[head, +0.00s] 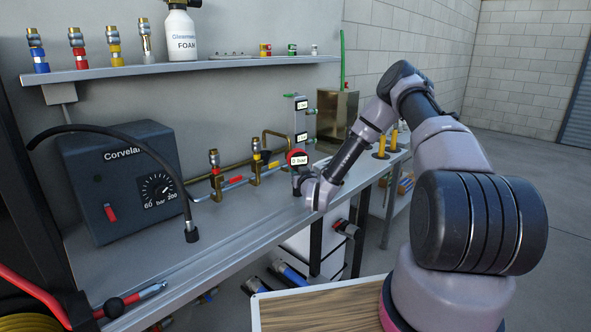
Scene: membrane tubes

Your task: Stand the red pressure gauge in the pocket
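The red pressure gauge (297,155) shows near the middle of the head view, above the workbench. It has a red rim and a white face with a small reading. My gripper (299,178) is directly below the gauge, at its dark lower part, and seems to meet it there. The fingers are small and partly hidden by my wrist, so I cannot tell whether they are shut on the gauge. I cannot pick out the pocket with certainty.
A grey Corvelar box (120,180) with a dial and black hose stands on the bench (235,238). Brass valve fittings (215,176) stand left of the gauge. A labelled grey panel (300,120) rises behind it. A shelf (130,70) holds couplings and a foam bottle (181,35).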

